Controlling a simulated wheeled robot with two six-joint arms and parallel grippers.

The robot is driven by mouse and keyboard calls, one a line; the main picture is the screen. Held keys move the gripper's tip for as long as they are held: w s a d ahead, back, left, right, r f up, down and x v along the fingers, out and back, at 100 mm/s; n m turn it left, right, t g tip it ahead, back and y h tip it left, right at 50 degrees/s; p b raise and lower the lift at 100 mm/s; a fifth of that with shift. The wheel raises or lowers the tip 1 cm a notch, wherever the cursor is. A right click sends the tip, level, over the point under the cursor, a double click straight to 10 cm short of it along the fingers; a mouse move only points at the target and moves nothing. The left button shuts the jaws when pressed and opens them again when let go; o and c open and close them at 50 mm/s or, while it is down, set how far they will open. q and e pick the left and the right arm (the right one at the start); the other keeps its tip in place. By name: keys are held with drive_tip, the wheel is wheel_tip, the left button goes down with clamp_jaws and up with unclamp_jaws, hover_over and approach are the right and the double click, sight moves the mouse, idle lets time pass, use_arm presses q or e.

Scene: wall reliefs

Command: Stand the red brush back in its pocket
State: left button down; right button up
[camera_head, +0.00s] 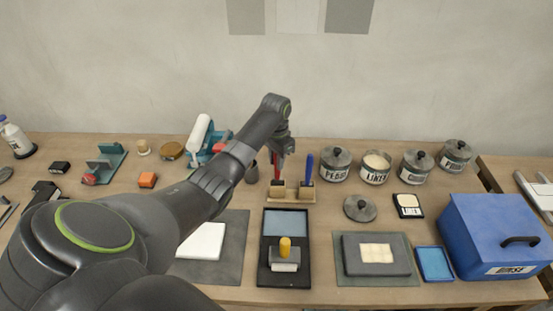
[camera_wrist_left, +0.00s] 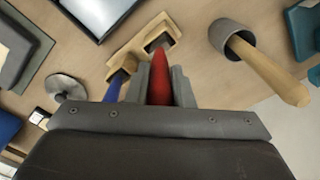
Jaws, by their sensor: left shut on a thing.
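My left gripper (camera_head: 281,154) is shut on the handle of the red brush (camera_head: 277,168), which it holds upright, head down, at the left pocket of the wooden holder (camera_head: 291,197). The brush's dark head is level with that of the blue brush (camera_head: 309,167), which stands in the right pocket. I cannot tell whether the red brush rests on the pocket's floor. In the left wrist view the red handle (camera_wrist_left: 160,80) lies between the gripper's fingers (camera_wrist_left: 160,82), with the holder (camera_wrist_left: 125,52) just beyond. My right gripper is not in view.
A dark cup (camera_head: 251,173) stands left of the holder; in the left wrist view the cup (camera_wrist_left: 228,38) has a wooden handle. A black tray (camera_head: 264,275) lies in front. Labelled jars (camera_head: 336,165) stand right. A blue box (camera_head: 497,237) is at the far right.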

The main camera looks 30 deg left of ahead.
use_arm(q)
drive_tip(key=shift+f+b, duration=0.5)
drive_tip(key=shift+f, duration=0.65)
drive_tip(key=c, duration=0.7)
unclamp_jaws()
drive_tip(key=shift+r, duration=0.1)
wheel_tip(320, 180, up, 3)
drive_tip(key=p, duration=0.3)
drive_tip(key=shift+r+p, duration=0.6)
drive_tip(key=shift+r, duration=1.85)
drive_tip(key=shift+f, duration=0.1)
